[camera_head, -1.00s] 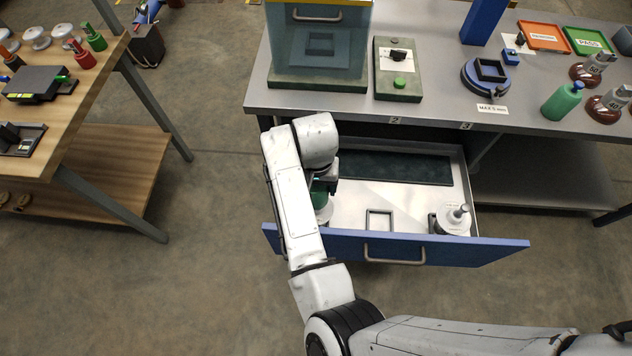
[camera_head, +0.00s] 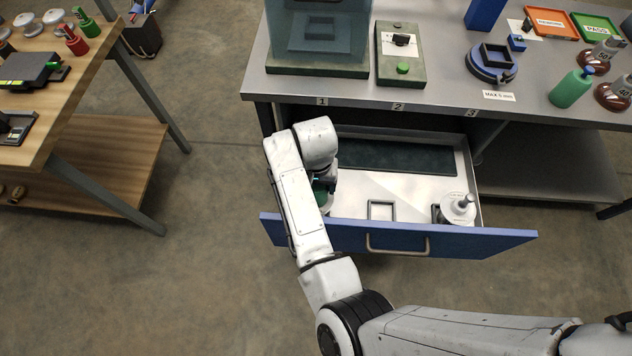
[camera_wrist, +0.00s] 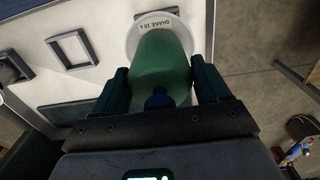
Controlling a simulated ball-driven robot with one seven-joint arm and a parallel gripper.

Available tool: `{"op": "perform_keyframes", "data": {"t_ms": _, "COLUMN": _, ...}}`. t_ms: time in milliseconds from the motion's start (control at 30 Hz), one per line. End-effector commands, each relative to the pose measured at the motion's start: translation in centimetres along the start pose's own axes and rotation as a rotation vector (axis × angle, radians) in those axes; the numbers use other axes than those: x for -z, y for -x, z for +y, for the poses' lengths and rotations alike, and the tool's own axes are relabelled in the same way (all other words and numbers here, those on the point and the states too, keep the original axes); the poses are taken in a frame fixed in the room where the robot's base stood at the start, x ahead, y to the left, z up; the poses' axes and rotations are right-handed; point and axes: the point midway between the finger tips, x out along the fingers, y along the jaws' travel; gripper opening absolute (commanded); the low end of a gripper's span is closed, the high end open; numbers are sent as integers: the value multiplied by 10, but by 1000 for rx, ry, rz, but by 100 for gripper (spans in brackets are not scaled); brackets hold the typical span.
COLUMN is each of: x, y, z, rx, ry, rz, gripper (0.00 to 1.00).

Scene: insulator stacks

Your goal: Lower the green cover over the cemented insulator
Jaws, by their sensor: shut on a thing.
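The green cover (camera_wrist: 162,62), with a blue knob on top, is between the two fingers of my gripper (camera_wrist: 160,76) in the wrist view. My gripper is shut on it. In the head view a green part of the cover (camera_head: 320,198) shows low beside my arm, inside the drawer's left end. A white disc labelled "SHAKE 10 s" (camera_wrist: 161,20) lies under and around the cover's far end. Any insulator top inside the cover is hidden. I cannot tell whether the cover rests on the disc or hangs just above it.
The open drawer (camera_head: 420,185) has a blue front. It holds a dark mat (camera_head: 395,157), a small square frame (camera_head: 381,210) and a pale insulator with a pin (camera_head: 458,208) at right. The grey bench (camera_head: 440,97) is above. Another green cover (camera_head: 571,88) stands there.

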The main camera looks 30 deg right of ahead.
Motion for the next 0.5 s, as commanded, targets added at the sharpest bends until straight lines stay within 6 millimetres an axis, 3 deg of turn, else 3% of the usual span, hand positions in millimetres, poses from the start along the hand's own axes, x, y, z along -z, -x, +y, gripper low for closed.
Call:
{"op": "perform_keyframes", "data": {"t_ms": 300, "x": 0, "y": -1, "z": 0, "rx": 0, "ry": 0, "rz": 0, "gripper": 44}}
{"op": "perform_keyframes", "data": {"t_ms": 333, "x": 0, "y": -1, "z": 0, "rx": 0, "ry": 0, "rz": 0, "gripper": 76}}
{"op": "perform_keyframes", "data": {"t_ms": 500, "x": 0, "y": -1, "z": 0, "rx": 0, "ry": 0, "rz": 0, "gripper": 92}}
